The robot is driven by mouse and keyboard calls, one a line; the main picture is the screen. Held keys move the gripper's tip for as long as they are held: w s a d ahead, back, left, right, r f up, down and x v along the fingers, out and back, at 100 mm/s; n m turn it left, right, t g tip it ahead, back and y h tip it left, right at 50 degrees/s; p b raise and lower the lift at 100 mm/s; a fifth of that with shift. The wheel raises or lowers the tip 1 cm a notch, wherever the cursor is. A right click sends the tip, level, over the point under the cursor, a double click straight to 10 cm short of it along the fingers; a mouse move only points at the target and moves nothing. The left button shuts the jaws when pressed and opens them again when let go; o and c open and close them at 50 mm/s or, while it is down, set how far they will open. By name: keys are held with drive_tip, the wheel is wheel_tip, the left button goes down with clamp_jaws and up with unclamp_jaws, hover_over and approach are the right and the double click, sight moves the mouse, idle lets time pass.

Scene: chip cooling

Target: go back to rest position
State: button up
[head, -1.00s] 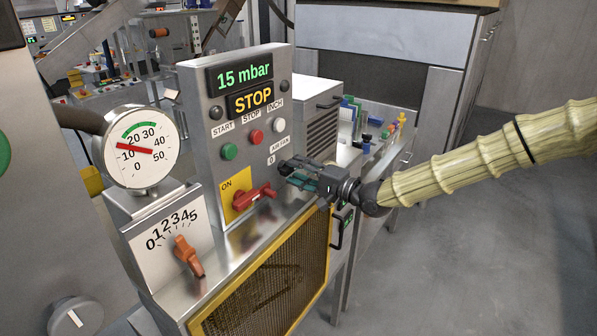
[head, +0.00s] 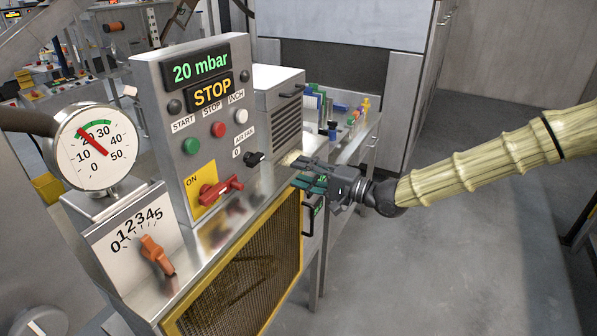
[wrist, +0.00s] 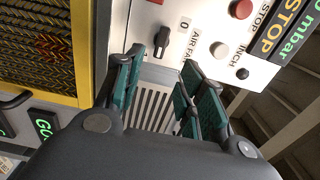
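My gripper (head: 311,177) is to the right of the control panel (head: 165,130), apart from it, with nothing between its fingers. In the wrist view my gripper (wrist: 155,95) shows its green-padded fingers spread wide. The black air fan knob (head: 254,158) is just left of the fingers in the head view; the same knob (wrist: 162,40) shows beyond the fingers in the wrist view. The panel display (head: 201,67) reads 20 mbar, and the one below it (head: 212,91) reads STOP. The dial gauge (head: 97,148) has its red needle near 20.
A red switch (head: 220,187) sits on a yellow ON plate. An orange lever (head: 156,254) stands by a 0 to 5 scale. A yellow-framed mesh guard (head: 245,270) is below. A bench (head: 365,135) with coloured items is behind. The grey floor (head: 450,260) at right is clear.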

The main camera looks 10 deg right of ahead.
drive_tip(key=s+a+f+n+g+h+b, duration=0.15)
drive_tip(key=s+f, duration=0.45)
drive_tip(key=f, duration=0.6)
drive_tip(key=s+f+g+h+b, duration=0.1)
drive_tip(key=s+f+g+h, duration=0.15)
drive_tip(key=s+f, duration=0.65)
drive_tip(key=s+f+g+h+b, duration=0.1)
drive_tip(key=s+f+h, duration=0.2)
drive_tip(key=f, duration=1.2)
drive_tip(key=s+d+f+n+g+h, duration=0.1)
drive_tip(key=s+d+f, duration=0.3)
drive_tip(key=s, duration=0.4)
drive_tip(key=s+d+f+n+g+h+b, duration=0.1)
drive_tip(key=s+d+f+h, duration=0.3)
drive_tip(key=s, duration=0.5)
drive_tip(key=s+d+f+n+g+h+b, duration=0.1)
drive_tip(key=s+d+f+n+g+h, duration=0.1)
drive_tip(key=s+d+f, duration=0.3)
drive_tip(key=s+f+n+g, duration=0.1)
drive_tip(key=s+f, duration=0.1)
drive_tip(key=s, duration=0.2)
drive_tip(key=shift+g+h, duration=0.3)
drive_tip(key=shift+s+n, duration=0.1)
drive_tip(key=shift+n, duration=0.15)
